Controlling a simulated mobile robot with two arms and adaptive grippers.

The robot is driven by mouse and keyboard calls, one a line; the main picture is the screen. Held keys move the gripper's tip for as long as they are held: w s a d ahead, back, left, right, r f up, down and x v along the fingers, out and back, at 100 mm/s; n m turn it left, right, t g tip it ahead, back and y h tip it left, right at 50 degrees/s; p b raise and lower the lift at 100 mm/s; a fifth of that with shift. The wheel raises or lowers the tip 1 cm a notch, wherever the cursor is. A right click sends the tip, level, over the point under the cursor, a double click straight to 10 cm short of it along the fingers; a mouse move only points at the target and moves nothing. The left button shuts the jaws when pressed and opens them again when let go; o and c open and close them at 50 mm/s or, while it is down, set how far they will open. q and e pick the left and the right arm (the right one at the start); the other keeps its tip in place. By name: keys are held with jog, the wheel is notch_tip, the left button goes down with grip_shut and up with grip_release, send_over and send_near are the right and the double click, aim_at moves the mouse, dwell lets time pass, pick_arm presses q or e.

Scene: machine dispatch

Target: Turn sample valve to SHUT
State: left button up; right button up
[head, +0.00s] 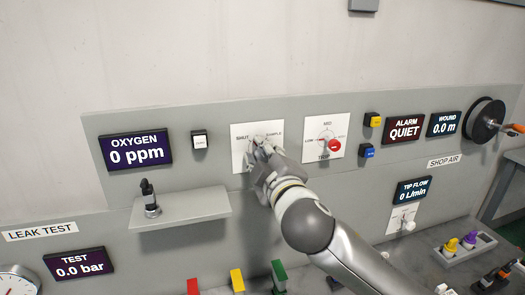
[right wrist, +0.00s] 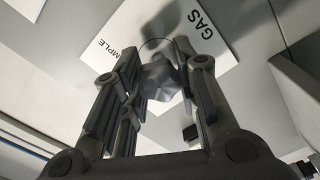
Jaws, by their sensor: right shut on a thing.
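The sample valve's white plate (head: 238,161) is on the grey panel, left of centre in the head view. SHUT is printed at its upper left and SAMPLE at its upper right. My right gripper (head: 261,150) reaches up from the lower right and is shut on the valve knob (head: 260,137). In the right wrist view the grey knob (right wrist: 160,80) sits between the two fingers of the gripper (right wrist: 156,62). The plate (right wrist: 210,55) behind shows GAS and part of SAMPLE. Which mark the knob points to cannot be told. My left gripper is not in view.
Right of the valve is another dial plate with a red knob (head: 335,145). A white button (head: 199,139) and the OXYGEN display (head: 136,150) reading 0 ppm are to the left. A shelf (head: 190,211) with a small black-topped fitting (head: 150,198) juts out below left.

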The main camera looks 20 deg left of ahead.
jog(key=shift+n+p, duration=0.3)
jog(key=shift+n, duration=0.9)
jog(key=shift+f, duration=0.1)
jog(key=o, duration=1.1)
jog(key=shift+c, duration=0.2)
jog(key=shift+s, duration=0.15)
jog(key=v, duration=1.1)
jog(key=shift+s+d, duration=0.25)
jog(key=shift+d, duration=0.05)
